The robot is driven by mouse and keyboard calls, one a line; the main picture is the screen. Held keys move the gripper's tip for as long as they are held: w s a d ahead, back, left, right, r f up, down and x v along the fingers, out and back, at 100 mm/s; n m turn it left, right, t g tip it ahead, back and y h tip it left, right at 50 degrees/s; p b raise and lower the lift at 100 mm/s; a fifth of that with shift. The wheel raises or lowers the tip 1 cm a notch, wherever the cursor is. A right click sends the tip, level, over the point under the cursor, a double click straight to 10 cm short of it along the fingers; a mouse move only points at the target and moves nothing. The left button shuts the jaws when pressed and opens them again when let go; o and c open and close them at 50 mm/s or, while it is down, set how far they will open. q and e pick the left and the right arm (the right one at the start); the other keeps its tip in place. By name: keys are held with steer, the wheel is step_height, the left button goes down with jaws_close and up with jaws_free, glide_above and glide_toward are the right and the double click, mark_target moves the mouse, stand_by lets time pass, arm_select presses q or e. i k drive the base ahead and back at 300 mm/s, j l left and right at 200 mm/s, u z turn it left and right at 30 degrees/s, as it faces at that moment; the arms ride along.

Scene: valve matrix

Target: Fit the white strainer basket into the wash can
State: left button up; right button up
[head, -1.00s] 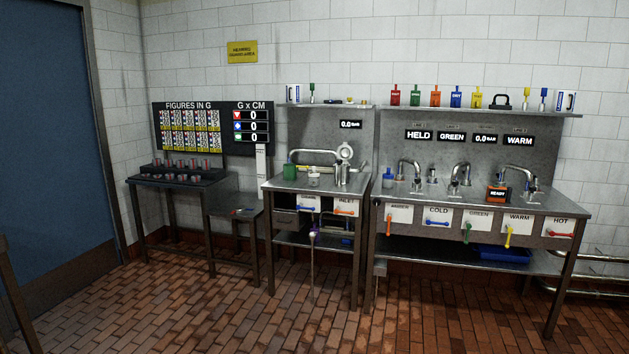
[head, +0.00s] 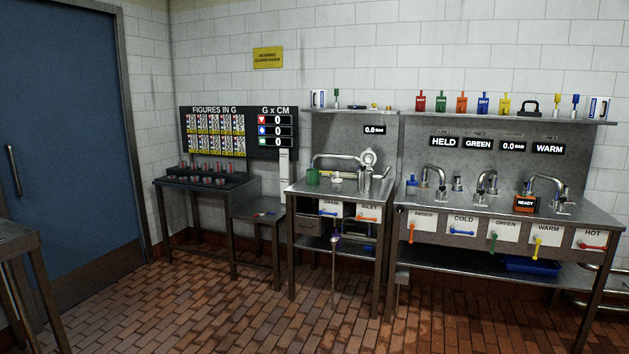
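On the small middle bench (head: 300,187) stands a green can-like vessel (head: 313,177) at the left. Just right of it is a small whitish round piece (head: 337,184), which may be the white strainer basket; it is too small to be sure. A grey metal cylinder (head: 365,180) stands further right under a round-headed fitting. I cannot tell which vessel is the wash can. The whitish piece appears to sit on the bench top, apart from the green vessel. Neither of my grippers is in view.
A long bench (head: 480,208) with taps and labelled levers stands on the right. A dark rack table (head: 205,180) and a lower side table (head: 257,212) stand left. A metal table (head: 15,240) edges in at far left by the blue door (head: 70,130). The brick floor (head: 220,310) ahead is clear.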

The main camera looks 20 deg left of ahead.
mark_target(313, 175)
steer(key=i, duration=1.2)
steer(key=j+u, duration=0.05)
steer(key=j, duration=0.05)
